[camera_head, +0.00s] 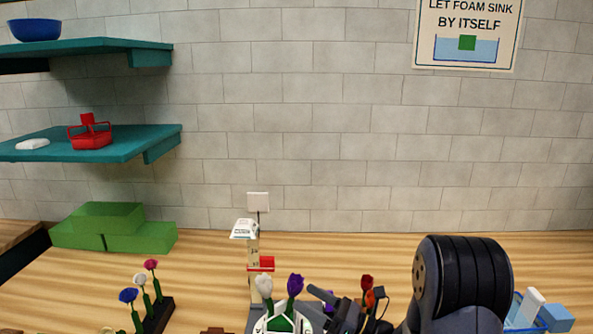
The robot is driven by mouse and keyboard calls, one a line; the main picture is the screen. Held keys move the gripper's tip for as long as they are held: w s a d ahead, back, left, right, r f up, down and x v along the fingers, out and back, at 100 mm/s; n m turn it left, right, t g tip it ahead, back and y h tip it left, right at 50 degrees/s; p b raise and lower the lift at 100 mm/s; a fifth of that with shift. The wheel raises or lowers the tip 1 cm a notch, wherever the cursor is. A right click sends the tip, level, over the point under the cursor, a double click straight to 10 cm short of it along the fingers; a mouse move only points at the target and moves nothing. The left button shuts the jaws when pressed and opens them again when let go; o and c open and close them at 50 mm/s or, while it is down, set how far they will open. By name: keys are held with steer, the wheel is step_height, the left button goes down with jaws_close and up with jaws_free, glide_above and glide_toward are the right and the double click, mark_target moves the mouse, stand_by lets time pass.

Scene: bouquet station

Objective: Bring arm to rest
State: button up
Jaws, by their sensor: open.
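My arm rises at the bottom right, with a large dark ribbed joint. My gripper (346,299) shows as dark parts left of that joint, low in the view, and is open. It is close to the flowers at the bottom centre, and I cannot tell whether it touches them. A white flower (264,286) and a purple flower (295,286) stand upright in a white and green holder (279,324). The lower parts of the gripper and flowers are cut off by the frame.
A dark rack (158,315) holds blue, white and red flowers at the lower left. Green foam blocks (113,228) lie behind it. A post with a scale (254,255) stands at the centre. Blue items (556,318) sit lower right. Teal shelves (110,144) hang upper left.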

mark_target(302, 287)
steer(key=a, duration=0.1)
steer(key=w+a+r+p, duration=0.1)
steer(key=a+r+p, duration=0.1)
steer(key=shift+w, duration=0.25)
steer(key=shift+s+d+r+p, duration=0.1)
steer(key=shift+d+r+p, duration=0.05)
steer(key=shift+r+p, duration=0.35)
steer(key=shift+s, duration=0.1)
